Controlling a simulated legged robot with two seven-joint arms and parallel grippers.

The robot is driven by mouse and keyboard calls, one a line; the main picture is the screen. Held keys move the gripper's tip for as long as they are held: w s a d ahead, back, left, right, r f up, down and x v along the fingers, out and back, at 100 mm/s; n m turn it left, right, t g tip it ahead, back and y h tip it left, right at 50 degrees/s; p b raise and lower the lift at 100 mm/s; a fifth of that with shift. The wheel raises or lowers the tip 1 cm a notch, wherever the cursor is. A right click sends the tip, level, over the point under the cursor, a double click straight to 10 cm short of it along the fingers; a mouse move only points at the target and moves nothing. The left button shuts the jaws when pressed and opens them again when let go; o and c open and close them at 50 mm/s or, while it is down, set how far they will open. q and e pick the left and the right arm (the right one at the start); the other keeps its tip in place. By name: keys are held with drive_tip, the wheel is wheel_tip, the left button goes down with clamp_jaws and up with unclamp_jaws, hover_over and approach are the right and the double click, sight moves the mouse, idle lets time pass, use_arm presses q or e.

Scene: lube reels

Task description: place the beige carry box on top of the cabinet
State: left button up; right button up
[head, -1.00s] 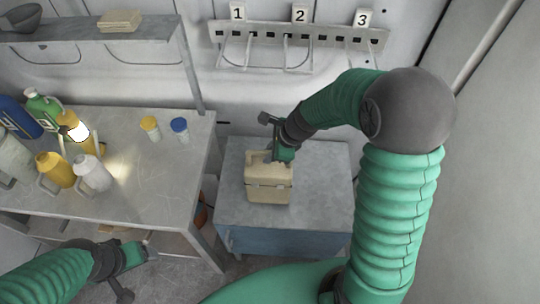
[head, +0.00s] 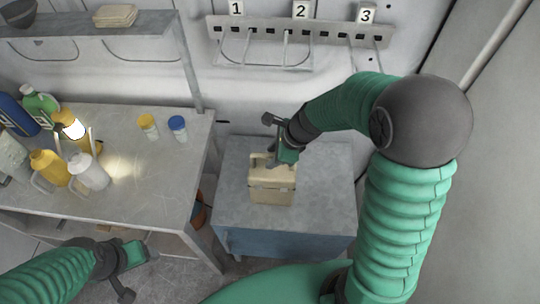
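The beige carry box (head: 272,188) stands upright on the grey top of the blue cabinet (head: 325,205), left of the top's middle. My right gripper (head: 279,163) is at the box's handle, at the upper edge of the box. Its fingers are largely hidden by the gripper body, so I cannot tell whether they are closed on the handle or just around it. My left gripper (head: 140,254) is low on the left, in front of the workbench and away from the box. Its finger opening is not clear.
The workbench (head: 150,185) at left holds several bottles, a lit yellow lamp-like item (head: 72,128), a yellow-capped jar (head: 148,127) and a blue-capped jar (head: 178,129). A numbered rack (head: 300,34) hangs on the wall behind. The cabinet top is clear right of the box.

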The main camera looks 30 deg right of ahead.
drive_tip(key=p+v, duration=0.2)
drive_tip(key=v, duration=0.8)
drive_tip(key=s+a+f+n+h, duration=0.1)
drive_tip(key=s+a+f+n, duration=0.2)
drive_tip(key=n, duration=0.9)
drive_tip(key=s+a+f+n+g+h, duration=0.1)
drive_tip(key=s+f+n, duration=0.3)
drive_tip(key=n, duration=0.7)
drive_tip(key=shift+s+a+f+n+g+h, duration=0.3)
drive_tip(key=shift+s+a+f+n+h, duration=0.1)
drive_tip(key=shift+s+a, duration=0.55)
drive_tip(key=shift+d, duration=0.1)
